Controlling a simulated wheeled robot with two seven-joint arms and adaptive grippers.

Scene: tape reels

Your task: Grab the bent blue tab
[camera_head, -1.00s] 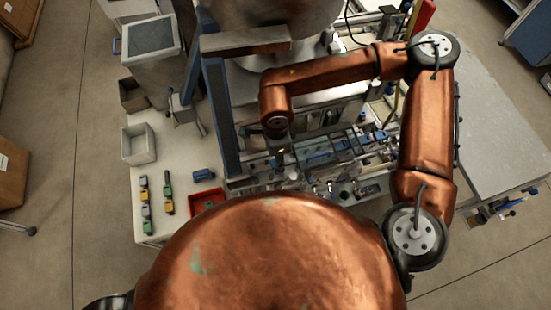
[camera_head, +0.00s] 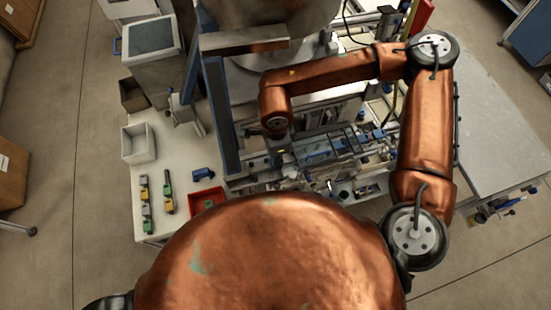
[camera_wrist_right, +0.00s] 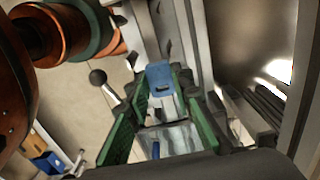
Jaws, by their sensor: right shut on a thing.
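The blue tab (camera_wrist_right: 160,76) shows in the right wrist view, upright between the green-padded fingertips of my right gripper (camera_wrist_right: 162,86). The gripper is shut on it, with a pad on each side. The tab has a small slot near its lower part, and a clear, shiny strip runs below it toward the camera. In the head view my right gripper (camera_head: 279,156) points down over the machine bed (camera_head: 325,150), mostly hidden under the copper wrist. The tab itself cannot be made out there. My left gripper is not in view.
A blue upright frame (camera_head: 222,115) stands just left of my right gripper. A red tray (camera_head: 206,199), a white bin (camera_head: 138,144) and several small yellow, green and grey parts (camera_head: 146,203) are on the left of the bench. Metal rails (camera_wrist_right: 200,45) rise close beside the fingers.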

